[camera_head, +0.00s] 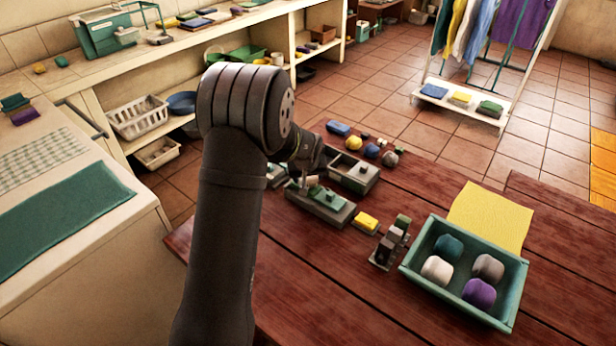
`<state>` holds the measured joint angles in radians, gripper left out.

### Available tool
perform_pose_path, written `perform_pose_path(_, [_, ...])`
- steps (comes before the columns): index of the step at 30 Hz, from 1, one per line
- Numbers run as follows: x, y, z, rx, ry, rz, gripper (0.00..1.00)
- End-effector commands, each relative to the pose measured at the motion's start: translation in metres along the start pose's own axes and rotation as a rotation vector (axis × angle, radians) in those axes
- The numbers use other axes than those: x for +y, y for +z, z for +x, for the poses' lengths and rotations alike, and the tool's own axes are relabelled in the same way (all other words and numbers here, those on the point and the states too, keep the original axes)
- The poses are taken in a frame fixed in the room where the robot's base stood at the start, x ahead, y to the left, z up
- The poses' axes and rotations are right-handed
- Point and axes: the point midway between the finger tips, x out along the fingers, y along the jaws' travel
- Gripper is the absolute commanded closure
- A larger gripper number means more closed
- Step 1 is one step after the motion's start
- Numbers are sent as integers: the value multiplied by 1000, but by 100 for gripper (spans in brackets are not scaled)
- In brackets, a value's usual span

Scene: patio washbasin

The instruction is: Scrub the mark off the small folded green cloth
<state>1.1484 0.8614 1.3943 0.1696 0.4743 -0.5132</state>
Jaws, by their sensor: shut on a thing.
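The small folded green cloth (325,201) appears to lie on a low grey block-like stand (341,215) on the red-brown wooden table. A mark on it cannot be made out at this size. My gripper (312,180) points down just above the left part of the cloth. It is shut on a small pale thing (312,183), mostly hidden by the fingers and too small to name. I cannot tell whether the held thing touches the cloth.
A grey two-compartment box (367,182) stands behind the cloth. A yellow sponge (366,221) and a small rack (381,255) stand to the right. A green tray (412,268) holds several rounded bundles beside a yellow cloth (470,209). The front table area is clear.

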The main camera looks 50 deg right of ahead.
Motion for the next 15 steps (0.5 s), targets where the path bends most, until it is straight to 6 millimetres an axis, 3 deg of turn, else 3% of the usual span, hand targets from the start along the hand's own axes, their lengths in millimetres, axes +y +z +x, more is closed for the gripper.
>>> perform_pose_path(9, [-17, -13, 6, -4, -3, -1, 59])
perform_pose_path(15, [-15, -13, 4, -3, -2, 1, 59])
